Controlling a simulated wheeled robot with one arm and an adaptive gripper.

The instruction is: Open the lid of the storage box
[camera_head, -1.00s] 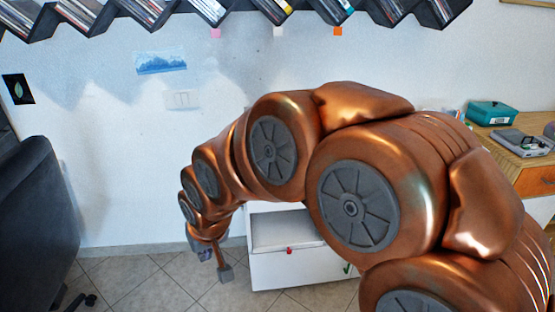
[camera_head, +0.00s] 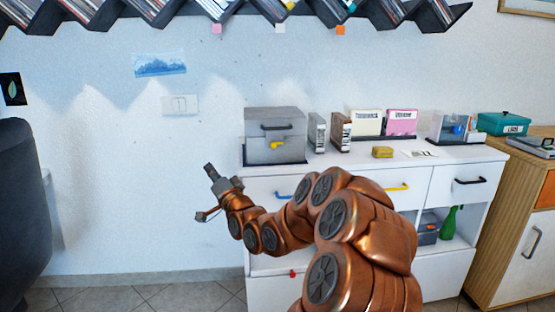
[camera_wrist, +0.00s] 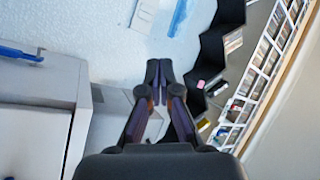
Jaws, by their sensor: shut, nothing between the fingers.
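The storage box (camera_head: 285,150) is a grey box on the left end of the white cabinet top. Its lid (camera_head: 278,114) is down, with a black handle (camera_head: 277,127) and a yellow latch (camera_head: 278,146) on the front. My gripper (camera_head: 209,169) is left of the box, apart from it, pointing up and left. In the wrist view my gripper (camera_wrist: 158,68) is shut and empty. A grey block left of the fingers there looks like part of the box, but its lid and latch cannot be made out.
The white cabinet (camera_head: 340,183) has drawers with blue, yellow and black handles. A black chair (camera_head: 25,200) is at left.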

